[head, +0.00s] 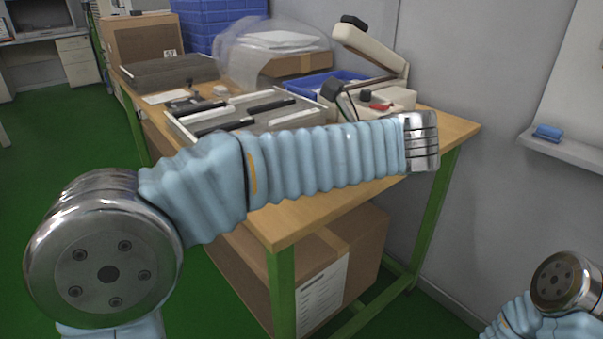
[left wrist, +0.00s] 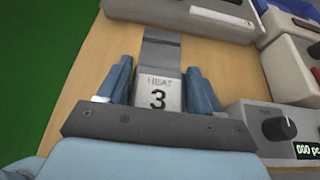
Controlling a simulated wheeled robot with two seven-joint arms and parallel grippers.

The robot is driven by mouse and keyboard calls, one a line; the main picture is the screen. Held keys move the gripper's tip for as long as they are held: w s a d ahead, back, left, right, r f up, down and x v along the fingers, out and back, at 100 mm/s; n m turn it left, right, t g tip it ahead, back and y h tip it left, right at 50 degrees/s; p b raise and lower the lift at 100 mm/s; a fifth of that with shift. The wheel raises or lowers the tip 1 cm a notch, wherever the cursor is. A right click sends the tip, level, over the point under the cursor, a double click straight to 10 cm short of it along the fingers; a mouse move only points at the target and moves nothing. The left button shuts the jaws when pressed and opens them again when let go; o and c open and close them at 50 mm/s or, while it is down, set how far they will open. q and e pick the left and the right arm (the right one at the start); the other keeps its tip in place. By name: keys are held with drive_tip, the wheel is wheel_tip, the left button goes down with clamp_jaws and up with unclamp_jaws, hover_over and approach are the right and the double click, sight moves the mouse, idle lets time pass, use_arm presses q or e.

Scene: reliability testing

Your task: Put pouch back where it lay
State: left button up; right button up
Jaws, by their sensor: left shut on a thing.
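In the left wrist view my left gripper (left wrist: 159,68) is shut on a silver-grey pouch (left wrist: 158,92) marked "HEAT" and "3". Its blue fingers stand on either side of the pouch. A darker grey strip extends beyond the pouch at the far end. Wooden table top (left wrist: 85,75) shows around it. I cannot tell whether the pouch touches the table. In the head view my left arm reaches across the front of the table (head: 455,127); the fingers and pouch are hidden there. My right arm shows at the lower right, its gripper out of view.
A lever sealer (head: 385,100), a tray with dark bars (head: 250,112), a blue bin (head: 325,82) and a clear bag (head: 265,45) crowd the table. A device with a knob and display (left wrist: 285,130) is close right of the gripper. Green floor lies left.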

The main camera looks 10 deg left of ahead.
use_arm(q)
drive_tip(key=f, duration=0.1)
drive_tip(key=w+a+f, duration=0.1)
drive_tip(key=shift+w+a+f+b, duration=0.15)
drive_tip(key=shift+a+f+b, duration=0.15)
drive_tip(key=shift+b, duration=0.05)
wheel_tip(320, 180, down, 2)
drive_tip(key=shift+d+f+b, duration=0.15)
drive_tip(key=shift+f+b, duration=0.1)
drive_tip(key=shift+b, duration=0.05)
drive_tip(key=shift+f, duration=0.25)
